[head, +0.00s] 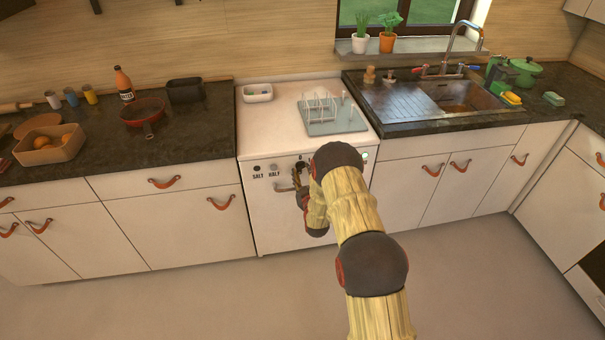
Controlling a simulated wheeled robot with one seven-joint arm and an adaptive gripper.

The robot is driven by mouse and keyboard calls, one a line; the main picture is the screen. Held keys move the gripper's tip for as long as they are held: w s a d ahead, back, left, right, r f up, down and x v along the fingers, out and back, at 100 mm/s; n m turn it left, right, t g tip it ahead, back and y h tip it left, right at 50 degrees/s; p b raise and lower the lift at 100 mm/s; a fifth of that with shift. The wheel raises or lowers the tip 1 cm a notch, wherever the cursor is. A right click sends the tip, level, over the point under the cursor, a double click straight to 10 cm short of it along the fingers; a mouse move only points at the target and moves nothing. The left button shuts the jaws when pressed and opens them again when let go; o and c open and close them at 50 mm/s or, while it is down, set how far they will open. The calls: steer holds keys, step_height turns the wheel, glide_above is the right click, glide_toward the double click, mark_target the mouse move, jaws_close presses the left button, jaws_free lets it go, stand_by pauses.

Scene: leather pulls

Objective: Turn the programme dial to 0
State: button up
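The white dishwasher (275,220) stands between the counters, its front panel facing me. The programme dial cannot be made out; my arm covers the middle and right of the panel. My gripper (301,178) is at the panel, just right of the HALF label. It is small, dark and partly hidden by my arm, so its fingers and whether it touches anything cannot be told.
A dish rack on a tray (349,126) and a white dish (257,93) stand on the dishwasher top. A small green light (365,155) shows at the panel's right. The sink (462,97) is to the right. The floor (230,300) in front is clear.

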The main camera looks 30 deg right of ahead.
steer(key=c, duration=0.6)
steer(key=shift+n, duration=0.3)
steer(key=n+b, duration=0.3)
steer(key=n, duration=0.2)
steer(key=n+b, duration=0.2)
steer(key=n, duration=0.4)
steer(key=shift+b, duration=0.35)
steer(key=shift+n, duration=0.3)
steer(key=o, duration=1.1)
steer(key=shift+o, duration=0.2)
